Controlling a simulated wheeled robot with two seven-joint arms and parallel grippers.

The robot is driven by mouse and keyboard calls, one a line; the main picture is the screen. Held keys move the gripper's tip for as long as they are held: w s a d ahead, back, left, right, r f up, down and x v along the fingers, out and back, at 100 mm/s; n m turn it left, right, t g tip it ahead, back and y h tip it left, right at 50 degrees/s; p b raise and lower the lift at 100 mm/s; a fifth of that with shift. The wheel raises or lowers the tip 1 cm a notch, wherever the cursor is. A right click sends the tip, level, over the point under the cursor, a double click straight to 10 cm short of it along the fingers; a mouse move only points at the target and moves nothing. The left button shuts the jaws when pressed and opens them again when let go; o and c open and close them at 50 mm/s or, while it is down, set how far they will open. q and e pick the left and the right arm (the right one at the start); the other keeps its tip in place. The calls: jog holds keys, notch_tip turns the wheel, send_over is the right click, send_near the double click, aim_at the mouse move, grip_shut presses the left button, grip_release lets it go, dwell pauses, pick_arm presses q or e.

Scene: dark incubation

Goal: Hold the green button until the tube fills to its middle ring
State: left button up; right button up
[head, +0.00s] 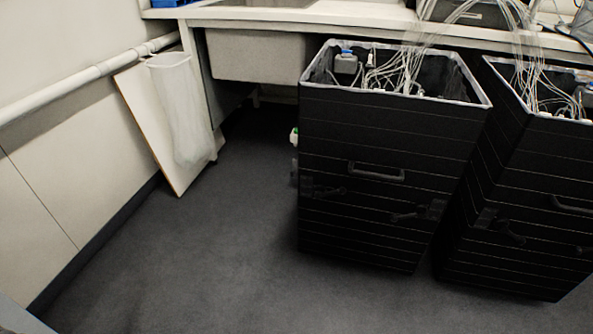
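Neither of my grippers shows in the head view. I cannot make out a green button or a tube with rings. A small white and green item (294,137) sticks out at the left side of the nearer black box, partly hidden by it, too small to identify. Thin clear tubing (470,12) arches over the tops of the black boxes, with no rings visible on it.
Two tall black boxes, a nearer one (385,135) and one at the right (545,165), stand on the dark floor (200,265), open on top with white cables inside. A bench (250,14) runs behind. A board (150,125) with a clear bag (178,100) leans left. Floor at left is clear.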

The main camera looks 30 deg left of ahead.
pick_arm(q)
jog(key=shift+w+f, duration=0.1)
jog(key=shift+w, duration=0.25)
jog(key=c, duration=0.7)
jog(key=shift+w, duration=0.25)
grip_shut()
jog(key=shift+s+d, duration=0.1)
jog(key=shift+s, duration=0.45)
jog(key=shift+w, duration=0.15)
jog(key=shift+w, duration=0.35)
